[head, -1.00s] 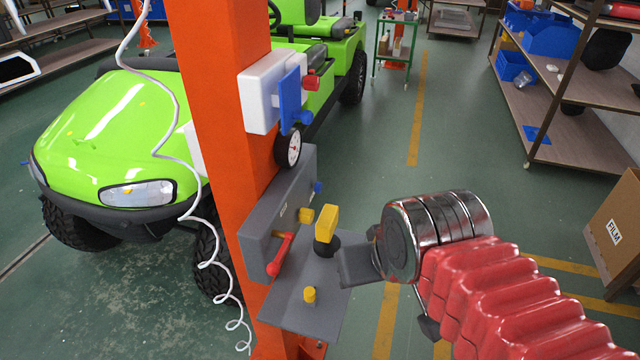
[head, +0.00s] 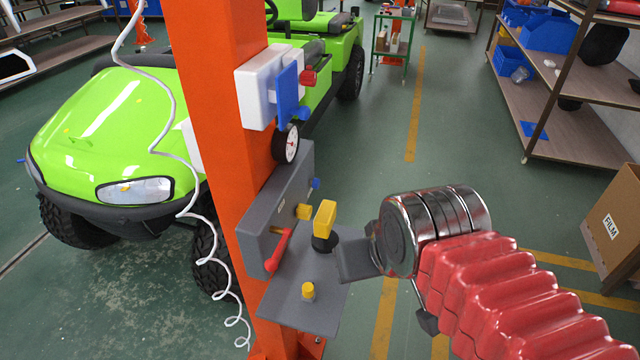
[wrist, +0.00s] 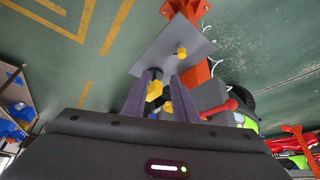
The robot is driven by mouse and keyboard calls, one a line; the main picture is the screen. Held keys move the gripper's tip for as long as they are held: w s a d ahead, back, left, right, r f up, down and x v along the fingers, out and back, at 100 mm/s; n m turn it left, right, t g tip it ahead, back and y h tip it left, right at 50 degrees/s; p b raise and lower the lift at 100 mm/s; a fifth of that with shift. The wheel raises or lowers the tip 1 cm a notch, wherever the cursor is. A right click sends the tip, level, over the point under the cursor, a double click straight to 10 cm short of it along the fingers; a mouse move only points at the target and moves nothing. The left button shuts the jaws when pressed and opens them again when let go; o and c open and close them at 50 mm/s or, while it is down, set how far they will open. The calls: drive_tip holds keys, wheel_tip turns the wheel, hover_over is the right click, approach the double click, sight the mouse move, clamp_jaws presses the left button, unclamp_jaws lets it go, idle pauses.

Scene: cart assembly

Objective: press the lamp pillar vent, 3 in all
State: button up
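An orange pillar (head: 215,120) carries a grey box (head: 275,215) with a yellow button (head: 304,211), a red lever (head: 279,250) and a small blue knob (head: 315,183). A grey shelf (head: 285,305) below bears a yellow handle on a black base (head: 325,220) and a small yellow button (head: 308,291). I cannot tell which part is the vent. My gripper (wrist: 161,76) is open, its two fingers apart, with yellow and black parts showing between them in the wrist view. In the head view a dark grey finger is close beside the black base; contact cannot be told.
Higher on the pillar are a white box (head: 256,88) with a blue plate (head: 288,95) and red knob, and a round gauge (head: 287,144). A coiled white cable (head: 205,255) hangs at left. A green cart (head: 110,130) stands behind.

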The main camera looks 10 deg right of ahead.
clamp_jaws()
idle(1.4)
